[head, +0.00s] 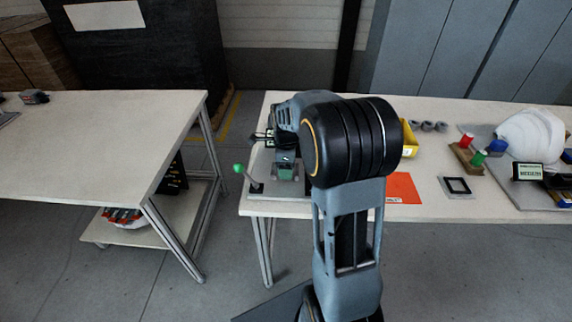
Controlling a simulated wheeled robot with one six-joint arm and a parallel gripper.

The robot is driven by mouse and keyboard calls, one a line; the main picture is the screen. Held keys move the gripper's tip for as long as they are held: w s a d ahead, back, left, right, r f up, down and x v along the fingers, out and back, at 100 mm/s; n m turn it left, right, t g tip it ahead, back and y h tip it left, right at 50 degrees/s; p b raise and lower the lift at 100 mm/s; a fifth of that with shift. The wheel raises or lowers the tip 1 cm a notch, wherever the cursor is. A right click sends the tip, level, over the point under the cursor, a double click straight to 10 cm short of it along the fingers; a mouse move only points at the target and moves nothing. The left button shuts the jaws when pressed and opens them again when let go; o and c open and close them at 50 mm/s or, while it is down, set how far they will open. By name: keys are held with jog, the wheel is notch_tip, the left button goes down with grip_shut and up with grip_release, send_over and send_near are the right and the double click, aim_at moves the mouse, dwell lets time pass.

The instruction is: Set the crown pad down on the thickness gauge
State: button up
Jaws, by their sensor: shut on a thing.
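My gripper (286,163) points down over the left end of the right-hand table, partly hidden by my own wrist. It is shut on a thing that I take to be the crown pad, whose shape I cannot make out. Under it is a grey fixture plate (270,190) with a green-knobbed lever (242,170) at its left; this looks like the thickness gauge. A small dark green part shows just below the gripper. Whether the held pad touches the gauge cannot be told.
An orange-red sheet (403,188), a black square frame (456,186), a yellow bin (409,140), red and green spools (472,150) and a white helmet shell (530,135) lie to the right. A gap of floor separates the left table (100,150).

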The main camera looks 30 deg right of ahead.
jog(key=shift+f+b, duration=0.35)
jog(key=shift+f, duration=0.15)
dwell(0.4)
jog(key=o, duration=1)
jog(key=shift+c, duration=0.2)
jog(key=shift+r, duration=0.1)
